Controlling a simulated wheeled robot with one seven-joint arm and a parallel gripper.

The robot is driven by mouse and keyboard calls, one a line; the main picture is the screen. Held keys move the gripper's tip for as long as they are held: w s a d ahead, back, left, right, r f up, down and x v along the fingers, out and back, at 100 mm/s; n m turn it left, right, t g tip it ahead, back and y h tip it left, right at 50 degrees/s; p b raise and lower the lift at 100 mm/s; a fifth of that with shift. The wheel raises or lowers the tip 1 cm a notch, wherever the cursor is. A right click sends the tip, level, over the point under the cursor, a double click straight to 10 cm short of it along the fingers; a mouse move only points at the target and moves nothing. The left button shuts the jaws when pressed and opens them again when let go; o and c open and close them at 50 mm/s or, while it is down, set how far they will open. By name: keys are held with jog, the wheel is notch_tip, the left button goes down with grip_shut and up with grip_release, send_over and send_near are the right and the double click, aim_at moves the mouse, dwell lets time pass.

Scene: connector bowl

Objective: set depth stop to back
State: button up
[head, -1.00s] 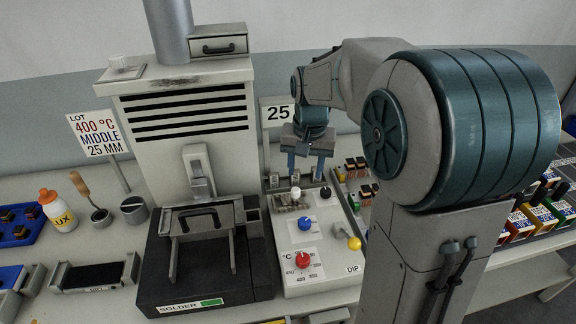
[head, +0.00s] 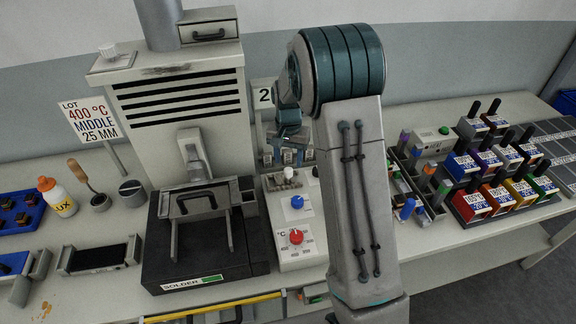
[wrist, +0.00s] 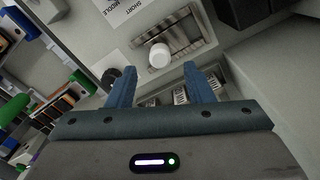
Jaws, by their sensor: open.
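The likely depth stop is a white knob (head: 289,172) on a slotted metal plate at the back of the control panel (head: 309,252). In the wrist view the white knob (wrist: 159,56) stands in its slotted plate (wrist: 181,33), beside printed labels reading SHORT and MIDDLE. My gripper (wrist: 160,84) is open and empty. The knob appears just beyond the gap between its fingertips, with no contact visible.
The solder unit (head: 205,255) stands left of the panel. A blue knob (head: 297,202) and red dial (head: 296,237) lie in front of the white knob. A lot sign (head: 90,121) reads 400 °C, MIDDLE, 25 MM. Coloured bins (head: 475,205) stand at the right.

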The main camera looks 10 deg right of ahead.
aim_at(288, 169)
jog(key=shift+f+p, duration=0.35)
jog(key=shift+f, duration=2)
grip_shut()
jog(key=shift+d+b, duration=0.65)
jog(key=shift+d, duration=0.2)
jog(key=shift+c, duration=0.7)
grip_release()
jog(key=shift+o, duration=0.7)
jog(key=shift+d, duration=0.15)
